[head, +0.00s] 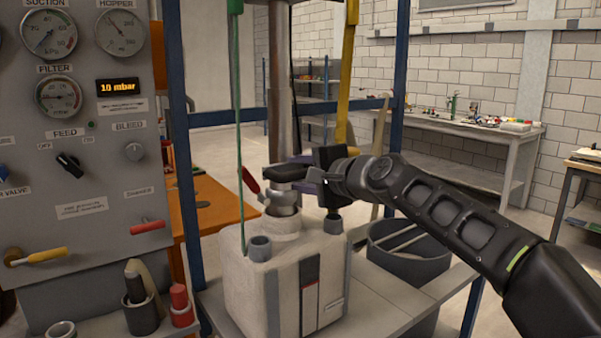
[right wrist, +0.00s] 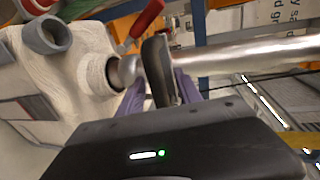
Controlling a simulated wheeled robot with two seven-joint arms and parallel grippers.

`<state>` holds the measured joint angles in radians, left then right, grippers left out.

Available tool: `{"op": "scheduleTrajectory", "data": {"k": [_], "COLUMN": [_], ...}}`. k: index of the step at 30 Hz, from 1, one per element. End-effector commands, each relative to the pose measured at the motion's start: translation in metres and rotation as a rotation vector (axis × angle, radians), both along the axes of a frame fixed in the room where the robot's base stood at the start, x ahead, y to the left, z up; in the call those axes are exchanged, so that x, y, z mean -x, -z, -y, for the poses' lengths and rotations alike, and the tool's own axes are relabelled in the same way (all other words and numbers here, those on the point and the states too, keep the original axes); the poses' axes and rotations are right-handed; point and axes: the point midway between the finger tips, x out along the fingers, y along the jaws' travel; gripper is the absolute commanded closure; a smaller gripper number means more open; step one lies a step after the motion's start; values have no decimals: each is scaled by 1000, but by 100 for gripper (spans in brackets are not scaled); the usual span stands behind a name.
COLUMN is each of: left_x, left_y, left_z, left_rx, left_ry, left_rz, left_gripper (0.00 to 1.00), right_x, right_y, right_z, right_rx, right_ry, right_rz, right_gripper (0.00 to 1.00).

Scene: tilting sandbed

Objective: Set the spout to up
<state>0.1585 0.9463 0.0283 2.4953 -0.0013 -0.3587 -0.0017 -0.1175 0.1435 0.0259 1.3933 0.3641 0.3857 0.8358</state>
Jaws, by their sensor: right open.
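A black, rounded piece (head: 284,173) juts sideways from the metal pipe above the pale machine body (head: 258,290); it may be the spout, but I cannot be sure. It also shows in the right wrist view (right wrist: 157,66), beside the pipe's metal collar. My right gripper (head: 303,169) is open, reaching in from the right at that piece. In the right wrist view, its purple fingers (right wrist: 160,88) lie on either side of the black piece; contact cannot be told. My left gripper is out of view.
A red lever (head: 249,180) sits just left of the pipe. A grey tub (head: 408,262) is at the right, a gauge panel (head: 95,165) at the left.

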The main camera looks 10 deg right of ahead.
Motion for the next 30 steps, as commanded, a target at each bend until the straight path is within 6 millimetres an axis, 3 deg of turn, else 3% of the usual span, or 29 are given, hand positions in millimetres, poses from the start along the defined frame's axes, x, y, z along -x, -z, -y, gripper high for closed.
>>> {"op": "scheduleTrajectory", "data": {"k": [4, 18, 30], "left_x": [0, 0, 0], "left_y": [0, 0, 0], "left_z": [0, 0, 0], "left_rx": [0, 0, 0], "left_ry": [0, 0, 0], "left_rz": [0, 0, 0], "left_gripper": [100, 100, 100], "right_x": [0, 0, 0], "right_y": [0, -1, -4], "right_z": [0, 0, 1], "right_rx": [0, -1, -2], "right_ry": [0, 1, 3], "right_rz": [0, 2, 8], "right_gripper": [60, 99, 100]}}
